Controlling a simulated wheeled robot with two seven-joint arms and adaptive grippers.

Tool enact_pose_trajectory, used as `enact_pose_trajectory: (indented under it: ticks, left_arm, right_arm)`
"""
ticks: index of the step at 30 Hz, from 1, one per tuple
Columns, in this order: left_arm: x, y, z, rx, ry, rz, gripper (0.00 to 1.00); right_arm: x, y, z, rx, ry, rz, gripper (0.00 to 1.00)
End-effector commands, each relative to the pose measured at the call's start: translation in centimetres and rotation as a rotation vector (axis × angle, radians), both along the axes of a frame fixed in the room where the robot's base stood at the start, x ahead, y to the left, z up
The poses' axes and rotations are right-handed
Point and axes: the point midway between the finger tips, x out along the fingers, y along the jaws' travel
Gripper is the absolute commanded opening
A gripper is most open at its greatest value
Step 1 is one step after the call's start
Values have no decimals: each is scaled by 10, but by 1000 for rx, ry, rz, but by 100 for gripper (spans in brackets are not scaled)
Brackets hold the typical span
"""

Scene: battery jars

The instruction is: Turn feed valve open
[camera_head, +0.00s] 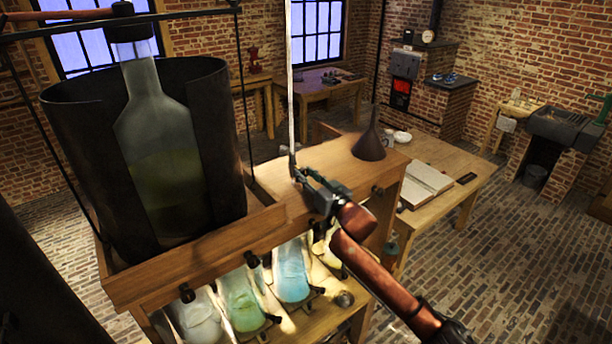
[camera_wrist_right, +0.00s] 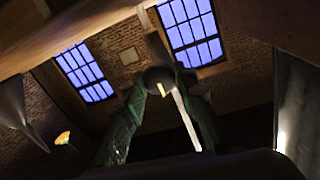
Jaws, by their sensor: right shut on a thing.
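My right gripper (camera_head: 298,173) is at the top of the wooden rack (camera_head: 225,238), by the foot of a thin pale vertical line. In the right wrist view its two fingers (camera_wrist_right: 162,86) close from both sides on a small dark rounded piece with a yellowish mark. This piece seems to be the feed valve (camera_wrist_right: 159,76), but its handle is mostly hidden by the fingers, so I cannot tell how far it is turned. In the head view the gripper covers it. My left gripper is not in view.
A large glass bottle (camera_head: 160,135) stands in a dark curved shield (camera_head: 85,140) on the rack. A table with an open book (camera_head: 425,183) is at right.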

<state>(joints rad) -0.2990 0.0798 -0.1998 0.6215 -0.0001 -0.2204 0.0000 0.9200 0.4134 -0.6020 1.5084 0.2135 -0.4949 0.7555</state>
Motion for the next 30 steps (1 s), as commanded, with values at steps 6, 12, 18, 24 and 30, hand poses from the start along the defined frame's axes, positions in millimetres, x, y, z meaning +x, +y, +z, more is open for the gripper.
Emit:
enact_pose_trajectory:
  ticks: [6, 12, 18, 24, 30]
  left_arm:
    - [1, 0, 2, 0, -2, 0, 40]
    - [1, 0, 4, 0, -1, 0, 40]
    - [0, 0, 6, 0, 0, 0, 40]
    - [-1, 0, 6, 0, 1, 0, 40]
    - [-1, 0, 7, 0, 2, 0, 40]
  right_arm:
    - [0, 0, -1, -91, -64, 0, 2]
    - [0, 0, -1, -227, -163, -1, 2]
    - [0, 0, -1, -383, -276, -1, 2]
    - [0, 0, -2, -536, -387, 0, 2]
    - [0, 0, -2, -691, -499, -1, 2]
